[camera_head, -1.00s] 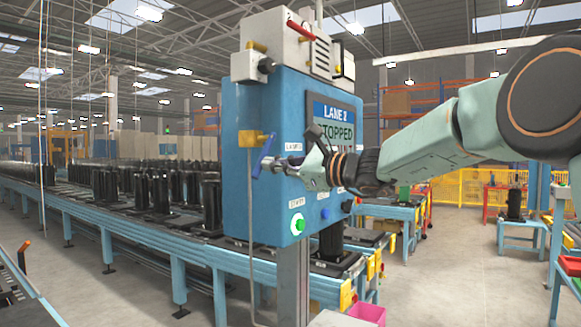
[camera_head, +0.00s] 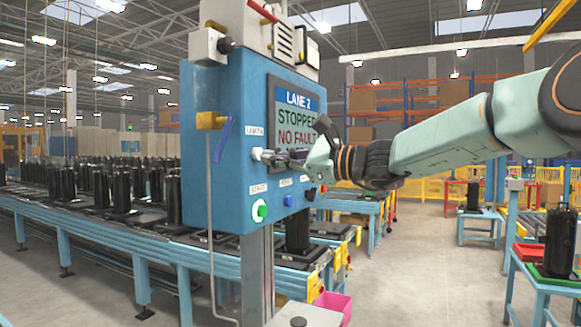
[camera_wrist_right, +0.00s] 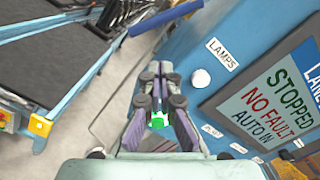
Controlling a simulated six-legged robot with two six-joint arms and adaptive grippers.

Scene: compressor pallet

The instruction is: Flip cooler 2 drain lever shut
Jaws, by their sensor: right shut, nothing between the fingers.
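A blue lever (camera_head: 222,140) hangs slanted from a yellow valve fitting (camera_head: 210,120) on the left side of the blue Lane 2 cabinet (camera_head: 215,190). No cooler label is readable. My left gripper is not in view.
The cabinet screen (camera_head: 297,120) reads STOPPED, NO FAULT. A white lamps button (camera_wrist_right: 201,78) and a blue button (camera_head: 288,201) are close to my right gripper. A conveyor (camera_head: 110,240) with black cylinders runs behind.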

